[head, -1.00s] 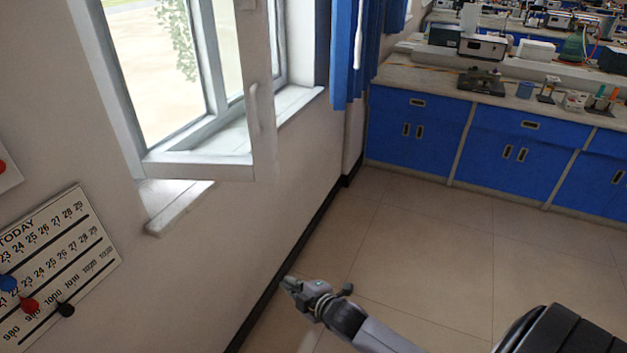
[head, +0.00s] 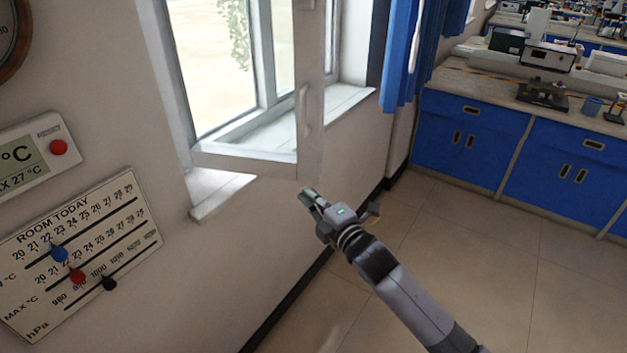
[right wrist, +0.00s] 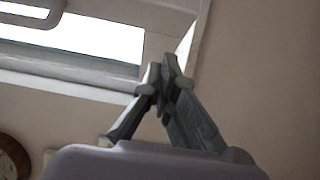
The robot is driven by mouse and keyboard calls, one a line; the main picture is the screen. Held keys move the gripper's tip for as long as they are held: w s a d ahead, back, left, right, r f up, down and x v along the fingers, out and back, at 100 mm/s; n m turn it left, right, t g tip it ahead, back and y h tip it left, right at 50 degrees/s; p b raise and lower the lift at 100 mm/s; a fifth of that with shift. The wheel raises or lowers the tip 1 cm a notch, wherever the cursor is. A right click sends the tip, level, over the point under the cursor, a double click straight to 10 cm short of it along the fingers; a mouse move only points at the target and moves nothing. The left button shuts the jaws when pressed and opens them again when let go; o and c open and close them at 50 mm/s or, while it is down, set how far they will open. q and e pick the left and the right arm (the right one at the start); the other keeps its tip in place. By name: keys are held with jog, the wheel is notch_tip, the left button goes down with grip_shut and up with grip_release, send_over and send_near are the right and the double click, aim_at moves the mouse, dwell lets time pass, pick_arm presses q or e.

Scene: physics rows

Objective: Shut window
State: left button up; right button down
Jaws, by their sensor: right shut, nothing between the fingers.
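The window sash (head: 247,161) stands open, swung into the room from the wall opening, with a pale frame and a vertical handle (head: 305,108) on its right edge. My right gripper (head: 309,195) is shut and empty, just below the sash's lower right corner in the head view. I cannot tell whether it touches the sash. In the right wrist view, the closed fingers (right wrist: 160,88) show in front of the sash's lower frame (right wrist: 65,85), and the handle (right wrist: 40,14) is at the upper left. My left gripper is not in view.
The window sill (head: 218,194) juts from the wall below the sash. A blue curtain (head: 402,55) hangs to the right of the window. A room-reading board (head: 85,250) is on the left wall. Blue lab cabinets (head: 470,140) stand at the right; the floor between is clear.

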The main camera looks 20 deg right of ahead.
aim_at(301, 173)
jog(key=shift+w+d+p, duration=0.2)
jog(key=shift+w+d, duration=0.1)
jog(key=shift+w, duration=0.4)
jog(key=shift+w+d+p, duration=0.15)
jog(key=shift+w+d, duration=0.15)
jog(key=shift+w, duration=0.35)
jog(key=shift+w+d+p, duration=0.2)
jog(key=shift+w+d, duration=0.1)
jog(key=shift+w, duration=0.4)
